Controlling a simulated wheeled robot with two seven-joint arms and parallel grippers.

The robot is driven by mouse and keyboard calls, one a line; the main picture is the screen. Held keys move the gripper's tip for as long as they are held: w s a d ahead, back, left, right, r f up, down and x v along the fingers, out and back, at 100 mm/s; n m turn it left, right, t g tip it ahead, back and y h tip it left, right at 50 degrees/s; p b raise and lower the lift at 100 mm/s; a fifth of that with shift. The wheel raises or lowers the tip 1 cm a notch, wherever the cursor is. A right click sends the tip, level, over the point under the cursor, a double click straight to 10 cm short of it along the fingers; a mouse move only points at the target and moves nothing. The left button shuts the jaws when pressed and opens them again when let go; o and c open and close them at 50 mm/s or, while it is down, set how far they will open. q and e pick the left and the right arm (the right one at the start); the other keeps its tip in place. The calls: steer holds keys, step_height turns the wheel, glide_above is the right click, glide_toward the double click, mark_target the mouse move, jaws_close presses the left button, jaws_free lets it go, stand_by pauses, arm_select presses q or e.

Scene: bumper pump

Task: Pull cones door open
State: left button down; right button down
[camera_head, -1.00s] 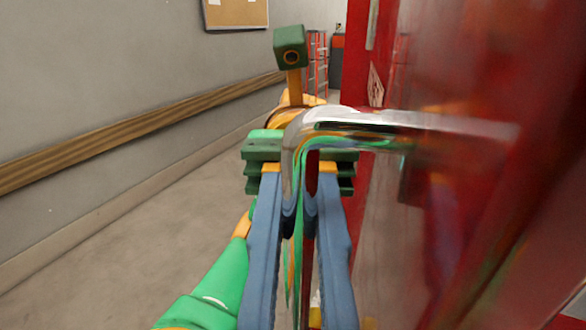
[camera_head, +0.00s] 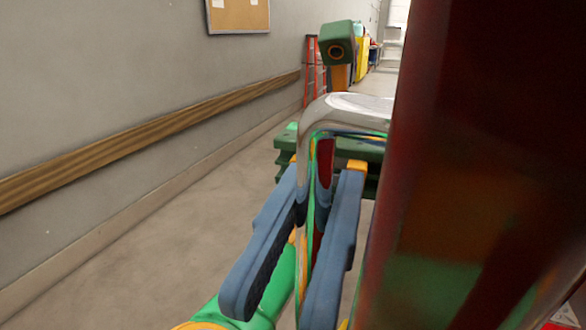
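The cones door (camera_head: 455,180) fills the right side of the head view as a dark red panel, seen close and nearly edge-on. Its chrome handle (camera_head: 311,155) sticks out to the left and bends downward. My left gripper (camera_head: 288,285) has its two blue fingers on either side of the handle's vertical part. My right gripper is not in view. No cones can be seen.
A grey wall with a wooden rail (camera_head: 150,140) and a cork board (camera_head: 238,15) runs along the left. A red ladder (camera_head: 315,75) and yellow objects (camera_head: 361,50) stand farther back. The floor (camera_head: 150,260) on the left is clear.

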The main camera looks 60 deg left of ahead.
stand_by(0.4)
arm_select(q)
steer(key=c, duration=1.1)
jaws_free()
steer(key=shift+s, duration=0.1)
steer(key=shift+o, duration=0.2)
steer(key=shift+a, duration=0.1)
steer(key=v, duration=0.7)
